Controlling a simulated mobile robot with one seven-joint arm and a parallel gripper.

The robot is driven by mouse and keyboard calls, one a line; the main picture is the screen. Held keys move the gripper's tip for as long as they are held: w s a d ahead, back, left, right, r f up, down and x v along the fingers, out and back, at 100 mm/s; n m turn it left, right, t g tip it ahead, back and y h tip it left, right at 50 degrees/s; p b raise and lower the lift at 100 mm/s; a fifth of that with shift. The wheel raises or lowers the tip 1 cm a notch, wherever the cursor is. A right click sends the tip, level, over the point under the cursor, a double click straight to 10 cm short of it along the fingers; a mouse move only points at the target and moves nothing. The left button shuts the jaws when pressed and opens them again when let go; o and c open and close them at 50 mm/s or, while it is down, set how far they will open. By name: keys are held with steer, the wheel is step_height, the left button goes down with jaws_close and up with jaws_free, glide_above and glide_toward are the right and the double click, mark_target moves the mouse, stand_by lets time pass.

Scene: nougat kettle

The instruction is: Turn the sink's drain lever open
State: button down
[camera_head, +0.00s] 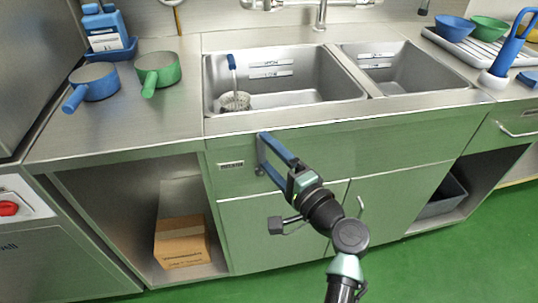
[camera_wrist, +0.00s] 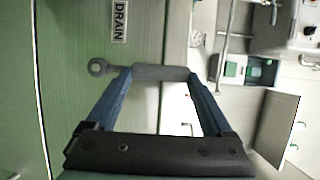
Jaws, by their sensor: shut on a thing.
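The drain lever (camera_wrist: 160,72) is a grey bar with a round pivot end, on the green cabinet front under the sink. In the wrist view it lies sideways between the tips of my two blue fingers. My gripper (camera_wrist: 160,76) is shut on it, the fingers set apart by its length. In the head view my gripper (camera_head: 262,153) is at the cabinet front below the left basin, and it mostly hides the lever. The DRAIN label (camera_wrist: 119,20) is beside the lever, and it also shows in the head view (camera_head: 231,164). The sink (camera_head: 285,75) has a left and a right basin.
A strainer-like basket (camera_head: 235,101) with a blue handle is in the left basin. Blue (camera_head: 94,82) and green (camera_head: 158,70) pans stand on the left counter. A cardboard box (camera_head: 182,242) is in the open bay below. Cabinet doors (camera_head: 270,225) are shut beneath my gripper.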

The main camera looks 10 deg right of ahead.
jaws_free()
steer(key=v, duration=1.3)
steer(key=shift+p, duration=0.45)
steer(key=shift+a, duration=0.1)
